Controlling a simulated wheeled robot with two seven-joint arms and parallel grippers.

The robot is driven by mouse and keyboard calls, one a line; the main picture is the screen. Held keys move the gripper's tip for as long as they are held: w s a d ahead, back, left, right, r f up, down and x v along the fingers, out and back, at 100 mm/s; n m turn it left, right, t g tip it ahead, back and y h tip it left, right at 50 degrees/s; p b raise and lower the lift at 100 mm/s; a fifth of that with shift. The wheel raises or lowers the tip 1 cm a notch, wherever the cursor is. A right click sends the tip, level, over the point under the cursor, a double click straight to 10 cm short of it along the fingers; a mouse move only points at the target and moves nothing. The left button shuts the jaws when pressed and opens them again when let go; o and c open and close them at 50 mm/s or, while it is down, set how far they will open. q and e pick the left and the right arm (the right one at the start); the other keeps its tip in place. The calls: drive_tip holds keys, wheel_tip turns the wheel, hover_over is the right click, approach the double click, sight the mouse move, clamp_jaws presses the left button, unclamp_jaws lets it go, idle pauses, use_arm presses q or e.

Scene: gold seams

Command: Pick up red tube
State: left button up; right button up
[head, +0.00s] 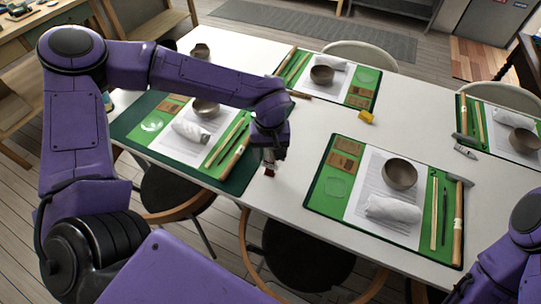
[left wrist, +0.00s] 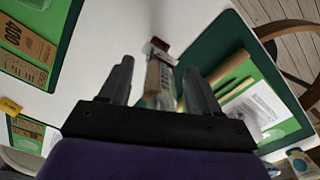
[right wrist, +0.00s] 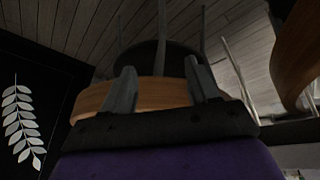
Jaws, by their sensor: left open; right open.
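The red tube (left wrist: 160,46) shows a red and white end in the left wrist view, with a pale, label-like body running back between my fingers. In the head view its small dark red end (head: 269,171) shows just below my left gripper (head: 268,152); the rest is hidden. My left gripper is open, with a finger on either side of the tube in the left wrist view (left wrist: 158,72). I cannot tell whether either finger touches it. My right gripper (right wrist: 159,72) is open and empty, low near a chair; the head view shows only part of its arm.
The white table (head: 290,205) carries several green mats with bowls, rolled cloths and tools. One mat (head: 325,200) lies right of my left gripper, another (head: 240,178) left of it. A yellow block (head: 366,117) sits behind. A wooden chair (right wrist: 150,92) is close to my right gripper.

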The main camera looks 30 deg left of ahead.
use_arm(q)
drive_tip(key=shift+f, duration=0.1)
drive_tip(key=c, duration=1.1)
